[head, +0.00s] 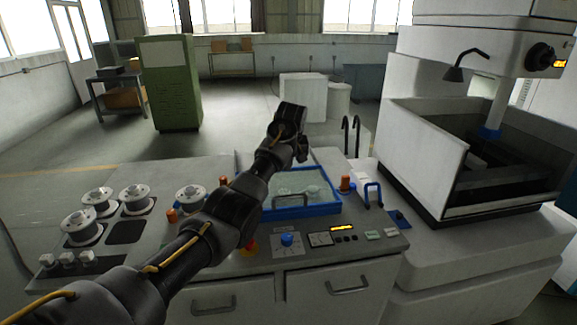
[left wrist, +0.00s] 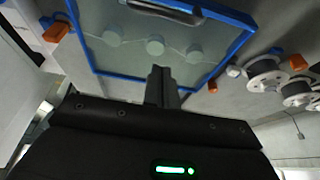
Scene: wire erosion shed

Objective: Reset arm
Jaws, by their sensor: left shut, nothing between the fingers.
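My left arm (head: 215,221) comes in from the lower left of the head view and reaches up over the console. Its far end, with the left gripper (head: 302,152), is raised above the back part of the blue-framed tray (head: 290,212). In the left wrist view the gripper's fingers (left wrist: 163,73) are together, with nothing between them. They point toward the tray with its clear cover (left wrist: 243,38), and overlap its edge in that picture; I cannot tell the exact gap. My right gripper is in neither view.
Several wire spools (head: 83,227) stand on the console's left. A large machine (head: 425,150) stands at right, a green cabinet (head: 168,84) at back left.

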